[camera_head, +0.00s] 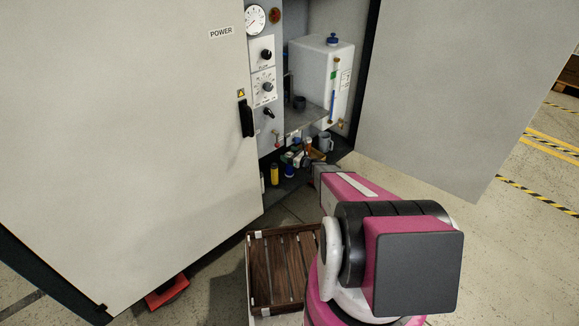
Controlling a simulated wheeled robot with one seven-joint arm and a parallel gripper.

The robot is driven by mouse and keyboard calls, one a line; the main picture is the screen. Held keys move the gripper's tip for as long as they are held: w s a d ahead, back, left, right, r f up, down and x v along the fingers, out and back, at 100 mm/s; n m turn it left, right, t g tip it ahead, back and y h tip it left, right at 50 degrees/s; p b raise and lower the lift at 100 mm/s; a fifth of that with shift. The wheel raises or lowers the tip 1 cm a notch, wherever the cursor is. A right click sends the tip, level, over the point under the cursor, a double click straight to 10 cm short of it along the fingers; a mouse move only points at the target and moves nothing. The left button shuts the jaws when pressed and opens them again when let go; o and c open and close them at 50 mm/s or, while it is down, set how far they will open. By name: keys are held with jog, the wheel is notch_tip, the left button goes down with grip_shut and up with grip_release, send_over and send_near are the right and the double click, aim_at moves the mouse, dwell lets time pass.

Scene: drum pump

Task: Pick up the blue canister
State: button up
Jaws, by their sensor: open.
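A small blue canister (289,170) stands on the dark cabinet floor, low in the opening between the two doors. It is small in the picture, with other small items close on its right. The pink arm reaches from the lower right towards the cabinet. The grey end of my gripper (319,172) shows at the far tip of the arm, to the right of the canister and apart from it in the picture. My gripper is open. Its fingers are hard to make out among the small items.
A yellow canister (274,174) stands just left of the blue one. A grey mug (325,142) stands behind on the right. A white tank (319,75) stands above on a shelf. A wooden slatted crate (277,270) lies on the floor in front. Open cabinet doors flank the opening.

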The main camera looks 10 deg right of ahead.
jog(key=c, duration=1.6)
jog(key=shift+r, duration=0.1)
